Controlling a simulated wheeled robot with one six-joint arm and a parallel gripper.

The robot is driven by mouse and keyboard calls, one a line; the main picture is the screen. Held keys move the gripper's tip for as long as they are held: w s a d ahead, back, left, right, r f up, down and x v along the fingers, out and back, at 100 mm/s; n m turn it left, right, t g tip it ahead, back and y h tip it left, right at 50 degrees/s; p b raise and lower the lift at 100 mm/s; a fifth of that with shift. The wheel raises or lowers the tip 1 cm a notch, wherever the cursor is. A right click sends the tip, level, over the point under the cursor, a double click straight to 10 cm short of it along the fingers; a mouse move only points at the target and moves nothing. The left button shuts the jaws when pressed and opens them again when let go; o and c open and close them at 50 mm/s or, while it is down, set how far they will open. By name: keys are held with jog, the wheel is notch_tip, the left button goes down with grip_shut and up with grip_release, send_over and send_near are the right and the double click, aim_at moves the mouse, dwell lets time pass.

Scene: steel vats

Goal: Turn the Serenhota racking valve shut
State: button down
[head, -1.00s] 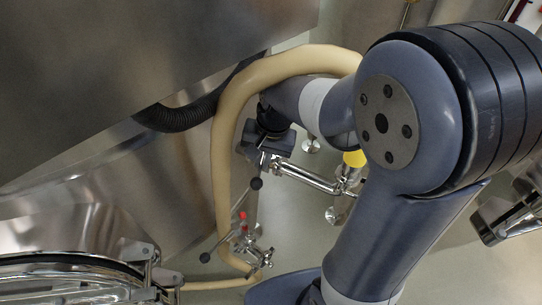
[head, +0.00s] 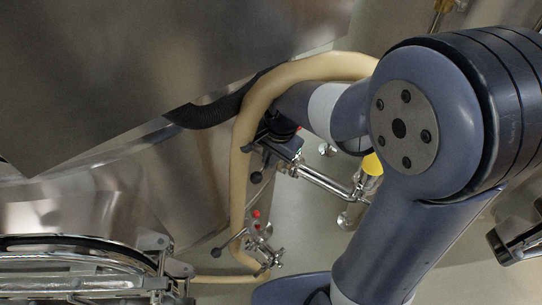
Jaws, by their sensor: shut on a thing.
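My gripper (head: 272,149) is in the middle of the head view, seen from above, beside the cream hose. It is shut on a valve handle, mostly hidden by the gripper and wrist. A black ball knob (head: 256,177) on a thin rod shows just below the jaws. A steel pipe (head: 325,181) runs right from beside the gripper. A lower steel valve (head: 265,248) has a long lever with a black knob (head: 217,252) and a red part (head: 256,214). No label is readable, so I cannot tell from markings which valve is the Serenhota one.
A cream hose (head: 240,195) loops over my forearm and down left of the gripper. Large steel vat walls (head: 150,70) fill the left. A round hatch (head: 80,270) is at lower left.

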jog(key=shift+r, duration=0.1)
jog(key=c, duration=1.5)
grip_release()
jog(key=shift+d, duration=0.1)
